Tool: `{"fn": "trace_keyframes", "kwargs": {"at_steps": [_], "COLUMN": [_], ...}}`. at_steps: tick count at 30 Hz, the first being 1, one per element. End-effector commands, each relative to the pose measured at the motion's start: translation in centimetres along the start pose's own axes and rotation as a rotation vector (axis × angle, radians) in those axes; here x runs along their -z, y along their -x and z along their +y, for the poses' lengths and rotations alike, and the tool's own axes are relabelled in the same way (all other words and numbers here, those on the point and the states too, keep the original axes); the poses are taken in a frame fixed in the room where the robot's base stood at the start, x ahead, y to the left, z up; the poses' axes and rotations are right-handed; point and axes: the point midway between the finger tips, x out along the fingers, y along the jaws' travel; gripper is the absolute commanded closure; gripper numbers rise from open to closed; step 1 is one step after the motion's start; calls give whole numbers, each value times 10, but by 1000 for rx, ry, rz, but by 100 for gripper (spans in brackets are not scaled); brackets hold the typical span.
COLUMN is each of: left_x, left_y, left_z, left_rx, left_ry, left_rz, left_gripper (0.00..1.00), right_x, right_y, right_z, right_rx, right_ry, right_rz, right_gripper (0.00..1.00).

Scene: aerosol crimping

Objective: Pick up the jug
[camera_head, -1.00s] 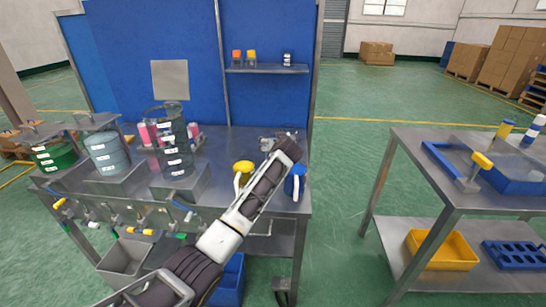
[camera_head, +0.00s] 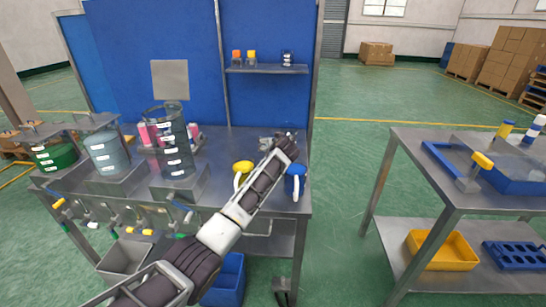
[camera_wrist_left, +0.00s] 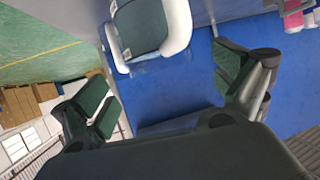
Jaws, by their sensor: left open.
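Two jugs stand near the front right of the steel bench: a yellow-topped jug (camera_head: 242,168) with a pale handle, and a blue jug (camera_head: 296,184) with a white handle. My left arm reaches between them, partly in front of both. My left gripper (camera_head: 288,139) is beyond them over the bench, small and hard to make out there. In the left wrist view the fingers (camera_wrist_left: 172,85) are spread with nothing between their tips. A white, rounded object with a dark panel (camera_wrist_left: 145,28) lies past them; I cannot tell which thing it is. My right gripper is out of view.
Labelled vessels stand on the bench's left, including a tall clear cylinder (camera_head: 174,140), with taps along the front edge. A blue back panel (camera_head: 150,45) and shelf (camera_head: 266,69) rise behind. A second bench (camera_head: 430,160) stands right, across a clear floor gap.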

Motion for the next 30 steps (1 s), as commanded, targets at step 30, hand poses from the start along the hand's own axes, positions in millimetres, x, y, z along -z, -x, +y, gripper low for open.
{"fn": "trace_keyframes", "kwargs": {"at_steps": [30], "left_x": [-2], "left_y": [-36], "left_z": [-1], "left_rx": [-1], "left_ry": [-1], "left_rz": [0], "left_gripper": [3], "right_x": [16], "right_y": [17], "right_z": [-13], "right_rx": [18], "right_ry": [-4], "right_rz": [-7], "right_gripper": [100]}}
